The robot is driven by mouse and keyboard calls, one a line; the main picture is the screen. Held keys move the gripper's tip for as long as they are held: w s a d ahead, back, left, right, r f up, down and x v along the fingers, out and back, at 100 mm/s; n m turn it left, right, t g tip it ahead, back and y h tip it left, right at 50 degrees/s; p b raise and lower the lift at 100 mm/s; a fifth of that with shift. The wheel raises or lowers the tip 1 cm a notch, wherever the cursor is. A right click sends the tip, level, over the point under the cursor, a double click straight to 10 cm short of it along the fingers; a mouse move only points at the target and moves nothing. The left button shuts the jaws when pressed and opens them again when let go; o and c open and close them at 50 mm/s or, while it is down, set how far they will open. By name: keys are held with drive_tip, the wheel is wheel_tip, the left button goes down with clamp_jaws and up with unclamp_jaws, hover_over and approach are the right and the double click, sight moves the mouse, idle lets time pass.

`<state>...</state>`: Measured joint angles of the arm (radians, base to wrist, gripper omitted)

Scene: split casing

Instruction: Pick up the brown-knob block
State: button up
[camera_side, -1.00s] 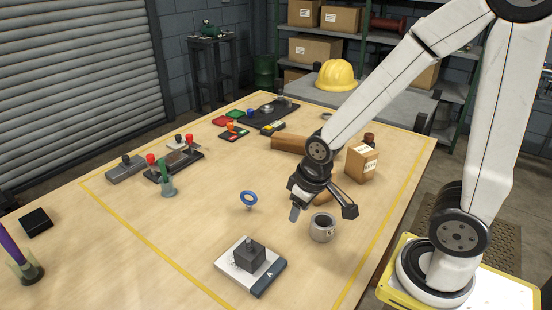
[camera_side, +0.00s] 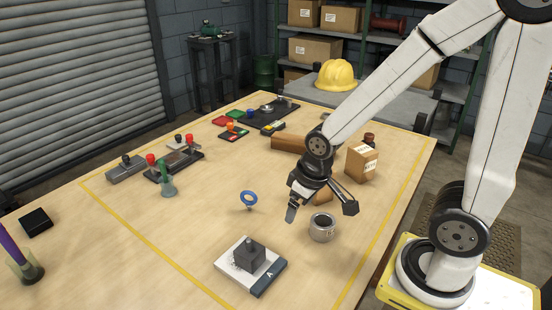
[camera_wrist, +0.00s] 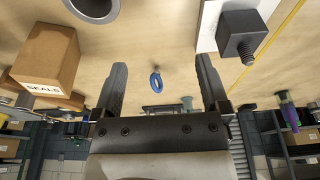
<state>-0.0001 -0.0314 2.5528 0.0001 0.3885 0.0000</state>
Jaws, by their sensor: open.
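I cannot make out for certain which piece is the brown-knob block. A small dark brown rounded top (camera_side: 369,140) shows behind the cardboard box in the side view, but its lower part is hidden. My gripper (camera_side: 320,209) hangs over the table, above and beside the grey mug (camera_side: 322,228). Its jaws are wide apart and empty. In the wrist view my gripper (camera_wrist: 160,64) shows both fingers spread, with bare table and a blue ring seen between them.
The cardboard box (camera_side: 361,162) stands right of my gripper. The blue ring (camera_side: 249,199) and a dark block on a white board (camera_side: 228,272) lie left and in front. Several coloured-knob pieces, including an orange-knobbed one (camera_side: 231,131), are farther back. Table space left of the ring is clear.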

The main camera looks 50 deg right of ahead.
drive_tip(key=shift+w+v, duration=0.45)
drive_tip(key=shift+v, duration=1.6)
drive_tip(key=w+d+n+g+h, duration=0.1)
drive_tip(key=w+d+n+h, duration=0.1)
drive_tip(key=d, duration=0.5)
drive_tip(key=w+d+n+g+h, duration=0.1)
drive_tip(key=w+d+n+h, duration=0.1)
drive_tip(key=d, duration=0.5)
drive_tip(key=w+d+n+g+h, duration=0.1)
drive_tip(key=w+d+n+h, duration=0.1)
drive_tip(key=d, duration=0.6)
drive_tip(key=shift+w+f+n, duration=0.15)
drive_tip(key=shift+w+n, duration=0.35)
drive_tip(key=shift+w, duration=0.15)
drive_tip(key=d+n+g+h, duration=0.3)
drive_tip(key=d, duration=1.1)
drive_tip(key=n+g+h, duration=0.2)
drive_tip(key=n+h, duration=0.2)
hover_over(366, 138)
drive_tip(key=w+a, duration=0.1)
drive_tip(key=a, duration=0.2)
drive_tip(key=f, duration=0.9)
drive_tip(key=shift+w+a+f, duration=0.15)
drive_tip(key=shift+a+f, duration=0.05)
drive_tip(key=shift+f, duration=0.45)
drive_tip(key=shift+d, duration=0.1)
